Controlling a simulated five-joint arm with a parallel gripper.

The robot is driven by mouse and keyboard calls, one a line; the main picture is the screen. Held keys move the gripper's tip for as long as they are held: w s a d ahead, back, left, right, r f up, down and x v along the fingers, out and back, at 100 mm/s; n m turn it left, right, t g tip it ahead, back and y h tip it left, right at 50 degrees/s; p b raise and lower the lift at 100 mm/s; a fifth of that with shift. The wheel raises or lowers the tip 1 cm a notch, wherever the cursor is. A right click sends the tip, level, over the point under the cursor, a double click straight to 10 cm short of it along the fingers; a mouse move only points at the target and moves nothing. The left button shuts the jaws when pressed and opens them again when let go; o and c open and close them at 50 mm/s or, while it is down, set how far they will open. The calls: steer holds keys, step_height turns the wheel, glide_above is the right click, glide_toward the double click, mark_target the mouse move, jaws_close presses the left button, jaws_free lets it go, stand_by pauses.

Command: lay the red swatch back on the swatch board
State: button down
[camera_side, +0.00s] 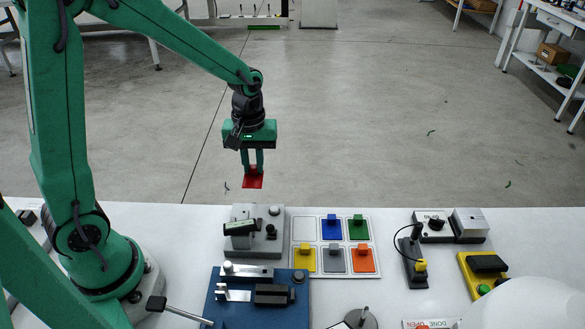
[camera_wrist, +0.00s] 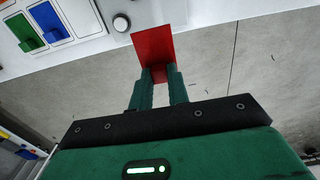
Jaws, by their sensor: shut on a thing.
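The red swatch (camera_side: 253,180) hangs in the air, above the far edge of the table in the side view. My gripper (camera_side: 252,168) is shut on it, fingers pointing down. In the wrist view the red swatch (camera_wrist: 153,45) juts out beyond the fingertips of my gripper (camera_wrist: 160,76). The white swatch board (camera_side: 345,244) lies on the table, to the right of and below my gripper in the side view. Blue, green, yellow, grey and orange swatches sit in its cells. Its far left cell (camera_side: 304,229) is empty. In the wrist view part of the board (camera_wrist: 88,14) shows at top left.
A grey device (camera_side: 255,235) with a knob stands just left of the board. A blue fixture plate (camera_side: 258,298) lies in front of it. To the right are a corded black tool (camera_side: 413,262), a grey box unit (camera_side: 450,226) and a yellow button box (camera_side: 484,275).

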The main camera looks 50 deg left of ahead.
glide_above(305, 223)
steer(key=shift+f, duration=0.65)
steer(key=shift+a+f, duration=0.1)
steer(key=shift+f, duration=0.15)
steer(key=shift+f, duration=2.25)
steer(key=shift+f, duration=1.2)
stand_by(0.5)
steer(key=c, duration=1.3)
jaws_free()
steer(key=shift+r, duration=0.1)
steer(key=shift+r, duration=3.8)
